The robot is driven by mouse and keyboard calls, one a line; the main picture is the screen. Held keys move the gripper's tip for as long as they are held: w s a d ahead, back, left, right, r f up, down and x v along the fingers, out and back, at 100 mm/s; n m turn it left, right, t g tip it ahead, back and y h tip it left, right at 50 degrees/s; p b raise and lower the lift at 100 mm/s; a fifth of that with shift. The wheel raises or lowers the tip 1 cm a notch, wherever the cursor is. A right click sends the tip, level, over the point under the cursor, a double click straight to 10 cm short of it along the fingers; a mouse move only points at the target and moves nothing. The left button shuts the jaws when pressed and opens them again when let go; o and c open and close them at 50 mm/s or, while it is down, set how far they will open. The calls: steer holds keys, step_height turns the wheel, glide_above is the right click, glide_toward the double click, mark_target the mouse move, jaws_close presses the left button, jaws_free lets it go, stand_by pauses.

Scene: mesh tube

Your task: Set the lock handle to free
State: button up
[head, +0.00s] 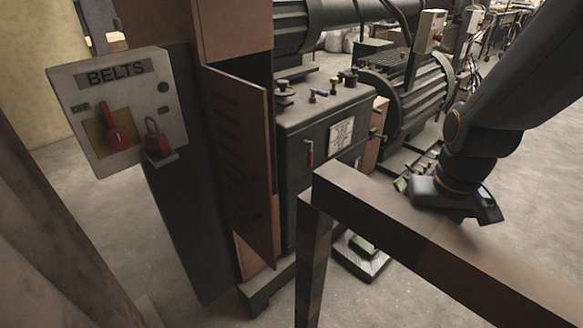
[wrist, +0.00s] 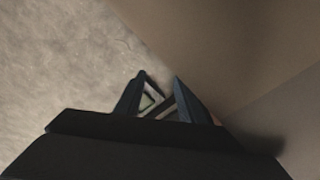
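No lock handle is clearly labelled as such. A grey "BELTS" panel (head: 118,110) at the left of the head view carries a red switch handle (head: 117,130) beside an "OFF" mark and a padlock-like piece with a red body (head: 158,143). A small red-handled lever (head: 310,153) hangs on the front of the dark machine. I cannot tell which of these is the lock handle.
A brown beam frame (head: 400,235) crosses the lower right. A brown door (head: 235,160) stands open between the panel and the dark machine (head: 325,110). A ribbed motor (head: 420,100) is behind. Bare floor shows at right and lower left.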

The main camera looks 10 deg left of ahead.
steer(key=w+a+f+n+t+b, duration=0.15)
steer(key=w+f, duration=0.25)
steer(key=w, duration=0.4)
steer(key=w+f+t+b, duration=0.3)
steer(key=w, duration=0.5)
steer(key=n+t+y+b, duration=0.7)
steer(key=t+y+b, duration=0.1)
steer(key=y+b, duration=0.35)
glide_toward(310, 155)
step_height(310, 155, down, 3)
steer(key=w, duration=0.1)
steer(key=x, duration=0.7)
steer(key=shift+r+y, duration=0.2)
steer(key=shift+y, duration=0.15)
steer(key=shift+w, duration=0.1)
jaws_close()
